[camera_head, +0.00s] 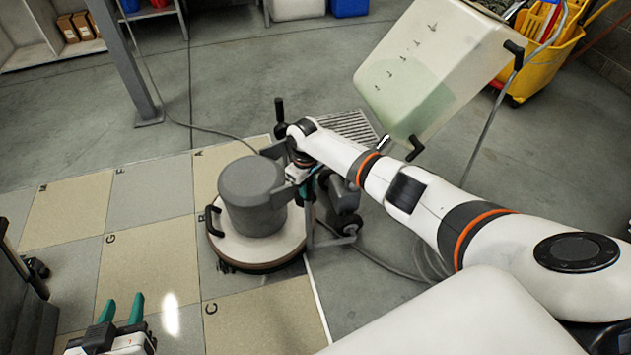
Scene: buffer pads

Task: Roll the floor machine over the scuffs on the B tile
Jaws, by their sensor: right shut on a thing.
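The floor machine (252,192) has a grey motor housing on a wide round white base and stands upright on the checkered tiles. My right gripper (304,184) is shut on part of the machine's frame at its right rear; my wrist partly hides the hold. My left gripper (122,309) is open and empty at the bottom left, apart from the machine. Tile letters A (198,153), C (211,308) and G (110,238) show around the machine. I cannot make out scuffs.
A translucent tank (420,70) stands at the upper right, near a yellow mop bucket (550,50). A grey post (130,65) rises at the upper left. A cable (395,268) lies on the concrete right of the tiles.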

